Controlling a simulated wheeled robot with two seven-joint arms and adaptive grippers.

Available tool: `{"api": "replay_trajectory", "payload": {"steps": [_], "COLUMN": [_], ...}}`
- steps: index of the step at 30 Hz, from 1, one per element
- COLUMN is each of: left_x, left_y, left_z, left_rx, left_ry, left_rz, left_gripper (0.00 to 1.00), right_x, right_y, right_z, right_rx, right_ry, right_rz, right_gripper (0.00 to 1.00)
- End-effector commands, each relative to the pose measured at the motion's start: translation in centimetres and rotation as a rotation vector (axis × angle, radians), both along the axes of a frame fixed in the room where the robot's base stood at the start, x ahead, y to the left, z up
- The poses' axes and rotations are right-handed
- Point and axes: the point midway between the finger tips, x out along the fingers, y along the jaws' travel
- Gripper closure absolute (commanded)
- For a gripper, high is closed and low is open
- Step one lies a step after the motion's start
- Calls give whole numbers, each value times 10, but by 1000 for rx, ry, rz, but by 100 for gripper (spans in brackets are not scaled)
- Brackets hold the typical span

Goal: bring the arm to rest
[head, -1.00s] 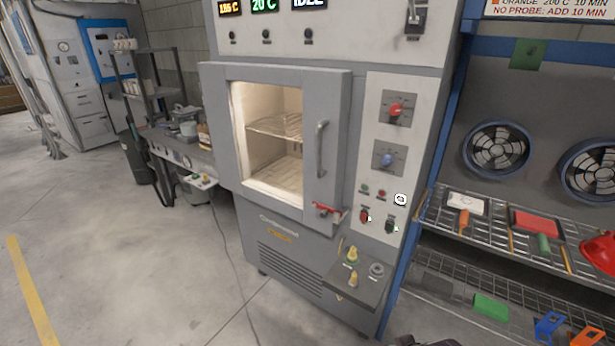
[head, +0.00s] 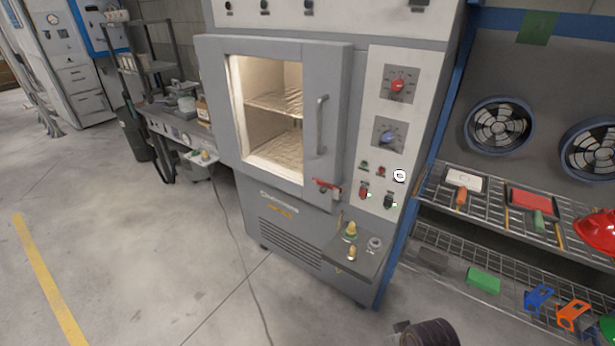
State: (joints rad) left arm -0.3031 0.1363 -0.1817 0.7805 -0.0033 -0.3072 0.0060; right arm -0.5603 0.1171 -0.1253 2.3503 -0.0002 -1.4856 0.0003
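A dark rounded part, which looks like a piece of my own arm, shows at the bottom edge right of centre in the head view. No gripper fingers can be made out on it, and I cannot tell whether it holds anything. My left gripper is not in view. The grey oven (head: 325,130) stands in the middle, its lit chamber (head: 270,120) showing wire racks through the window. Its door handle (head: 320,125) is upright, with a red latch (head: 326,187) below it.
A small shelf (head: 345,262) with yellow-topped fittings juts from the oven's lower front. A wire rack (head: 470,222) at the right holds a red helmet (head: 600,230), a green block (head: 483,280) and brackets. A workbench (head: 180,135) stands at the left. The floor (head: 130,240) in front is clear.

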Motion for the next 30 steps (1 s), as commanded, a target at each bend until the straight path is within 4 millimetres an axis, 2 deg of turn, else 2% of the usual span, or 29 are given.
{"api": "replay_trajectory", "payload": {"steps": [5,16,30], "left_x": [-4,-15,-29], "left_y": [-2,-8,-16], "left_z": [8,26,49], "left_rx": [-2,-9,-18], "left_ry": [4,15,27], "left_rz": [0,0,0], "left_gripper": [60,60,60], "right_x": [4,5,-21], "right_y": [1,3,0], "right_z": [-23,-97,-186], "right_rx": [0,-2,-5], "right_ry": [12,45,84], "right_rz": [1,7,14], "right_gripper": [100,100,100]}}
